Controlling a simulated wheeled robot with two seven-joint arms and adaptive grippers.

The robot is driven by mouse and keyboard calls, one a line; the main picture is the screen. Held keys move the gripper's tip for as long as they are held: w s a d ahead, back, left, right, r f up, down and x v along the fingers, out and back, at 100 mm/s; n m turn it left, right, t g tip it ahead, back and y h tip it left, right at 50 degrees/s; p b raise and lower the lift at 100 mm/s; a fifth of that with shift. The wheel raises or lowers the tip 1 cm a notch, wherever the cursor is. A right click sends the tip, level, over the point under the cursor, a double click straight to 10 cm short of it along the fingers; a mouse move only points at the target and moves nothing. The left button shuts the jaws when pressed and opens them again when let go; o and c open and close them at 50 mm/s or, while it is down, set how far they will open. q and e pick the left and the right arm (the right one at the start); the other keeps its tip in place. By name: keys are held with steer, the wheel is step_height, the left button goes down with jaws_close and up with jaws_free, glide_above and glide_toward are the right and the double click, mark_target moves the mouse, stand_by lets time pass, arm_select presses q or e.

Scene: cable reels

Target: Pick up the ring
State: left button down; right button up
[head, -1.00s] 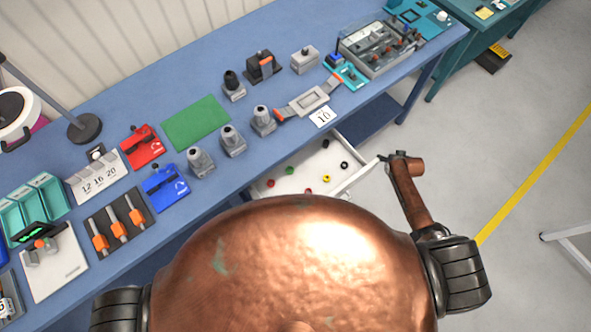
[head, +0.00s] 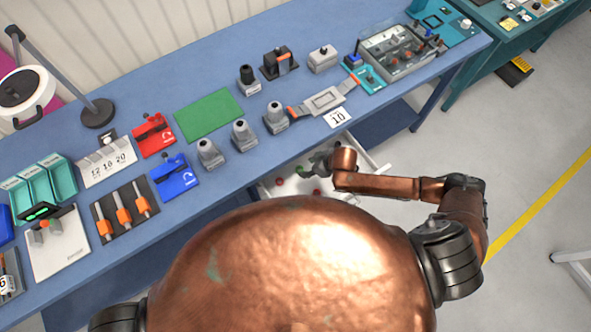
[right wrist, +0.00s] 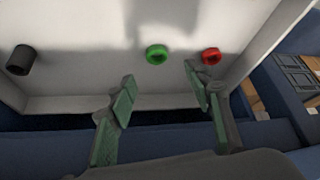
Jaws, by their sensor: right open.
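In the right wrist view a green ring (right wrist: 157,54), a red ring (right wrist: 210,57) and a black ring or sleeve (right wrist: 20,60) lie apart on the white floor of the open drawer (right wrist: 95,55). My right gripper (right wrist: 160,84) is open and empty. Its fingertips point into the drawer, with the green ring between and beyond them; the red ring is beyond the right finger. In the head view my right gripper (head: 316,163) is over the drawer (head: 372,180) and hides most of the rings. My left gripper is not in view.
The drawer's walls rise around the rings. Open floor lies to the right.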

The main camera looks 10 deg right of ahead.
mark_target(298, 170)
steer(key=x, duration=0.7)
steer(key=shift+w+d+f, duration=0.1)
steer(key=shift+d+f, duration=0.1)
steer(key=shift+f, duration=0.1)
steer(key=shift+c, duration=0.2)
steer(key=c, duration=0.8)
